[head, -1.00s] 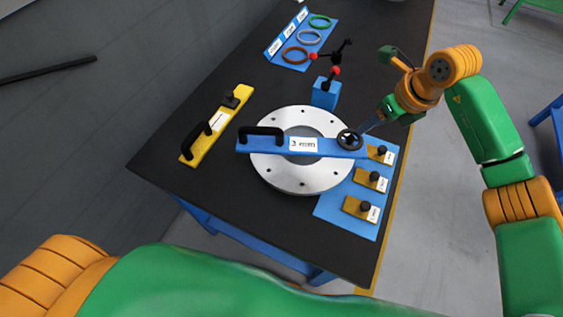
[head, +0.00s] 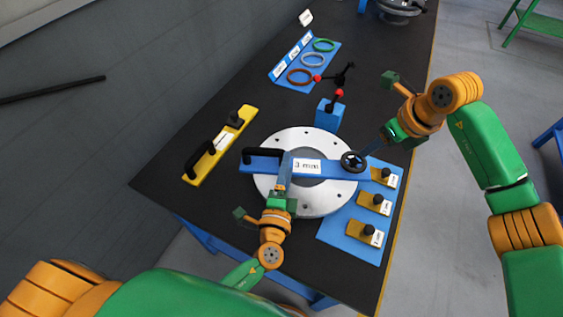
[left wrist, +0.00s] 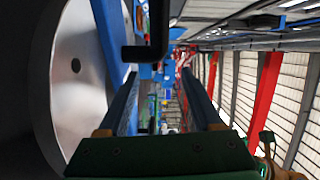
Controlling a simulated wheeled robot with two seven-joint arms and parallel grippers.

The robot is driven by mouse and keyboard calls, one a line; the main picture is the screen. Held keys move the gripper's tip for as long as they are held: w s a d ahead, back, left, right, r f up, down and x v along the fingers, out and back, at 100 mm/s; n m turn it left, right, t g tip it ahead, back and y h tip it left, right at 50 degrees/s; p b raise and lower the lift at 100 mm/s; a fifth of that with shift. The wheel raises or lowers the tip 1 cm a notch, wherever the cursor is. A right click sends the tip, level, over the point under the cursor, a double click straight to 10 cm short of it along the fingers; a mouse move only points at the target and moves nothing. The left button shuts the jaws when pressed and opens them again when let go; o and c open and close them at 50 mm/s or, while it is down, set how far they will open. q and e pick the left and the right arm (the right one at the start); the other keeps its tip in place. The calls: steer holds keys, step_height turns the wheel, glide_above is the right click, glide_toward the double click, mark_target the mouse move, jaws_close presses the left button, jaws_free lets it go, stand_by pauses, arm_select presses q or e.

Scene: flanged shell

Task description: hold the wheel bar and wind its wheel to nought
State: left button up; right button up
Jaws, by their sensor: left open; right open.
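The blue wheel bar (head: 325,170) lies across the silver flanged ring (head: 321,205), with a "3 mm" label in its middle. Its black handle (head: 262,154) is at the left end and its black handwheel (head: 353,161) at the right end. My left gripper (head: 284,170) is open at the bar's near side, just right of the handle. In the left wrist view the black handle (left wrist: 156,40) shows ahead of the two open fingers (left wrist: 165,100). My right gripper (head: 368,154) is open at the handwheel; whether it touches the wheel I cannot tell.
A yellow bar (head: 222,140) with a black handle lies to the left. A blue plate (head: 340,238) with several yellow knobbed blocks is at the right. A blue post (head: 328,116) with red-balled arms and a blue ring rack (head: 307,62) stand behind.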

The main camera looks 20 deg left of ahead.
mark_target(262, 155)
arm_select(q)
steer(key=a+y, duration=0.1)
steer(key=a, duration=0.1)
steer(key=a+n+y, duration=0.1)
steer(key=a, duration=0.1)
steer(key=a+y, duration=0.1)
steer(key=a, duration=0.1)
steer(key=shift+w+a+y, duration=0.3)
steer(key=shift+w+a, duration=0.05)
steer(key=x, duration=0.6)
steer(key=shift+w+f, duration=0.25)
steer(key=shift+w, duration=0.05)
steer(key=shift+s, duration=0.1)
jaws_close()
